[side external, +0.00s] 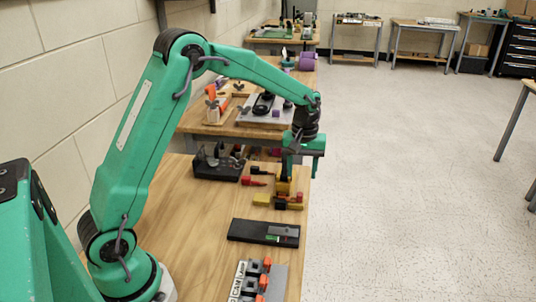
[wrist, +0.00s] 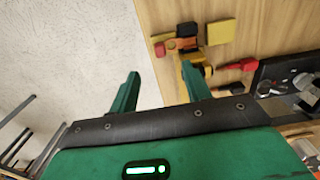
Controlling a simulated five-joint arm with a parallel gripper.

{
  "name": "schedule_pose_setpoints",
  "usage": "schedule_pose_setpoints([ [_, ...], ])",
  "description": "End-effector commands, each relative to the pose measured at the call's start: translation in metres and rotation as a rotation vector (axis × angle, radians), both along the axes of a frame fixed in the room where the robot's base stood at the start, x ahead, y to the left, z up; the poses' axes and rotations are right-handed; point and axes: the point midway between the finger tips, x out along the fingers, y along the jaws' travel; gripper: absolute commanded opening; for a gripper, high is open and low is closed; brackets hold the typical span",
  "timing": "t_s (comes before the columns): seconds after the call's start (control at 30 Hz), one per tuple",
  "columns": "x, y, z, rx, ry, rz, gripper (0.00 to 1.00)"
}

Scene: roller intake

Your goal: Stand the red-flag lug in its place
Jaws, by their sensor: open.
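My gripper (wrist: 162,80) is open, its two green fingers apart with bare floor showing between them in the wrist view. In the side view my gripper (side external: 287,172) is low over a cluster of small lugs. A yellow piece (wrist: 196,72) shows just beyond the right finger, partly hidden by it. A red piece (wrist: 240,65) lies to its right, and a red-and-orange piece (wrist: 176,45) lies above it beside a yellow block (wrist: 220,32). In the side view a red piece (side external: 254,182) lies left of the gripper. I cannot tell which one is the red-flag lug.
A black tray (side external: 250,230) lies nearer the camera, and a labelled rack (side external: 238,283) with orange-and-black pieces stands in front of that. A black fixture (side external: 213,168) with metal parts is at the back left. Wooden bench (side external: 195,225) is bare on the left.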

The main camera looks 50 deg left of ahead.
Motion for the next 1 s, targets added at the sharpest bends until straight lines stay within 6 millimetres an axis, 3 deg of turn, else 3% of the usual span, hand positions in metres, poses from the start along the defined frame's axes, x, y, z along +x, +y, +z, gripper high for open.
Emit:
schedule_pose_setpoints([
  [0.2,0.001,0.0,0.037,0.001,-0.004,0.0,0.48],
  [0.4,0.0,0.0,0.061,0.0,-0.001,0.0,0.48],
  [1.0,-0.009,-0.002,0.083,0.001,-0.017,-0.027,0.48],
])
